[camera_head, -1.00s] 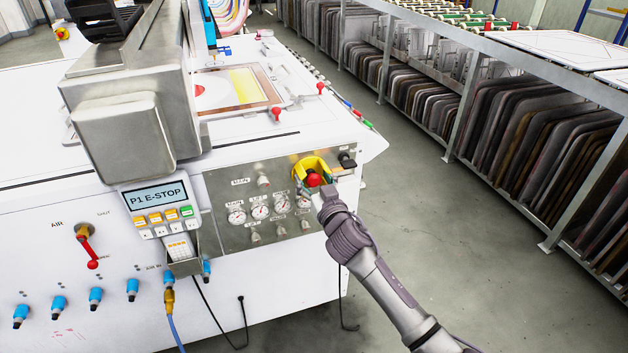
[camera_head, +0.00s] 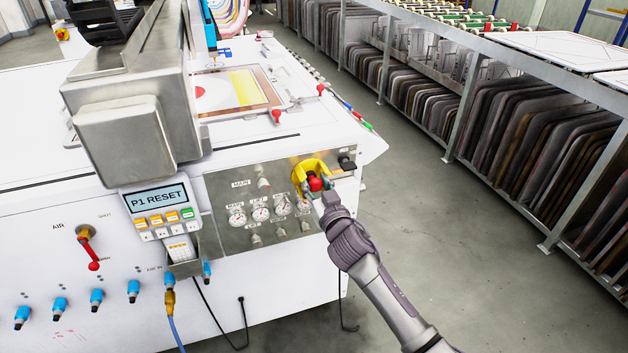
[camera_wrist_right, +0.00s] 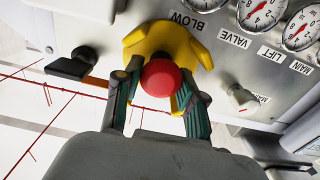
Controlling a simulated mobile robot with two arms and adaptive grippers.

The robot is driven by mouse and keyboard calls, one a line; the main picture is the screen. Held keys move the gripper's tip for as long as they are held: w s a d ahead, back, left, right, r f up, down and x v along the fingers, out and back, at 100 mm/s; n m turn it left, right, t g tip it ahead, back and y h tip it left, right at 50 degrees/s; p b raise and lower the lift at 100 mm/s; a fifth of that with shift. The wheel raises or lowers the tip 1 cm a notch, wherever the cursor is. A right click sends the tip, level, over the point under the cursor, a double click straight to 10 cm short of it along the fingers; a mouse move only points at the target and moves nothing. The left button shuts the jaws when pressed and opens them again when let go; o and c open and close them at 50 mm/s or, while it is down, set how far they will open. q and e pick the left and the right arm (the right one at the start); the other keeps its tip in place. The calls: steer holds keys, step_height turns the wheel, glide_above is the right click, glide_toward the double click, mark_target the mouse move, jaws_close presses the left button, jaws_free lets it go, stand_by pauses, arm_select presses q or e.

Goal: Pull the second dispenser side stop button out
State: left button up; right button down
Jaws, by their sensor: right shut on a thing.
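The red stop button (camera_head: 315,184) sits in a yellow shroud (camera_head: 308,166) at the right end of the metal side panel. My right gripper (camera_head: 318,186) is at the button, its arm coming in from the lower right. In the right wrist view the red button (camera_wrist_right: 161,77) lies between the two fingers of my right gripper (camera_wrist_right: 158,84), which are shut on it, with the yellow shroud (camera_wrist_right: 168,38) behind. The display (camera_head: 156,198) on the handheld-style panel reads "P1 RESET". My left gripper is not in view.
Beside the button are a black rotary switch (camera_head: 346,163) and several pressure gauges (camera_head: 260,212); the switch (camera_wrist_right: 72,64) also shows close by in the wrist view. A rack of panels (camera_head: 540,140) stands at right, with clear floor (camera_head: 440,220) between.

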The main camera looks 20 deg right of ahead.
steer(key=shift+a+f, duration=0.1)
steer(key=shift+f, duration=0.1)
steer(key=c, duration=1.1)
jaws_free()
steer(key=shift+s, duration=0.1)
steer(key=o, duration=0.4)
steer(key=shift+s+r, duration=0.1)
steer(key=shift+r, duration=0.05)
steer(key=s, duration=1.2)
steer(key=shift+d, duration=0.3)
